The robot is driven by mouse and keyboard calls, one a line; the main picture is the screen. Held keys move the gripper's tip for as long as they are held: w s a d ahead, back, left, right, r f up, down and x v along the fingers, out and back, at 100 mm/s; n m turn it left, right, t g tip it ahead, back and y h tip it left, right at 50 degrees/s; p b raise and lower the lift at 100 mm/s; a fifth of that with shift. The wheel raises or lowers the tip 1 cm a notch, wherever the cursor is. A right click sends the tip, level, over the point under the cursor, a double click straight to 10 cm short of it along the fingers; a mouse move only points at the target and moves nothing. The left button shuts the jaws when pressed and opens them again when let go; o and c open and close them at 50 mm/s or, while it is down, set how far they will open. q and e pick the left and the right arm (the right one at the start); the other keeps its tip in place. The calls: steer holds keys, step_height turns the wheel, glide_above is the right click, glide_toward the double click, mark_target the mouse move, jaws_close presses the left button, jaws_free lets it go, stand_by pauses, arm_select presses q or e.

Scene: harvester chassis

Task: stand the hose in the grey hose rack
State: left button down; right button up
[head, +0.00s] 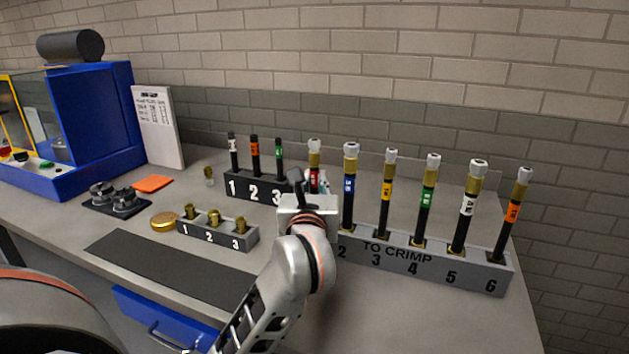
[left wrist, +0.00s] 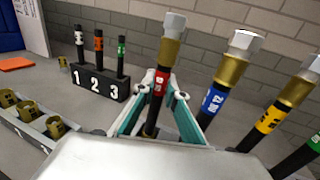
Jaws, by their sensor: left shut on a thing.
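My left gripper (head: 314,188) is shut on a black hose with a red band (head: 314,155), brass ferrule and silver hex end. In the left wrist view the teal-lined fingers (left wrist: 152,108) are around the hose (left wrist: 160,84), just below its band. The hose is close to upright, at the left end of the row in the grey rack marked TO CRIMP (head: 400,256). Its lower end is hidden by my gripper, so I cannot tell whether it sits in a slot. Several banded hoses stand in this rack, the blue-banded one (head: 349,187) nearest. My right gripper is not in view.
A dark rack marked 1, 2, 3 (head: 256,188) holds three thinner hoses behind left. A grey block (head: 219,232) with brass fittings stands in front of it. A blue machine (head: 95,115) is far left. A dark mat (head: 165,266) lies bare at the front.

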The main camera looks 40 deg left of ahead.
arm_select(q)
steer(key=c, duration=2)
jaws_free()
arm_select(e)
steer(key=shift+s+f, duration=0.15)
arm_select(q)
steer(key=v, duration=0.8)
steer(key=shift+w, duration=0.1)
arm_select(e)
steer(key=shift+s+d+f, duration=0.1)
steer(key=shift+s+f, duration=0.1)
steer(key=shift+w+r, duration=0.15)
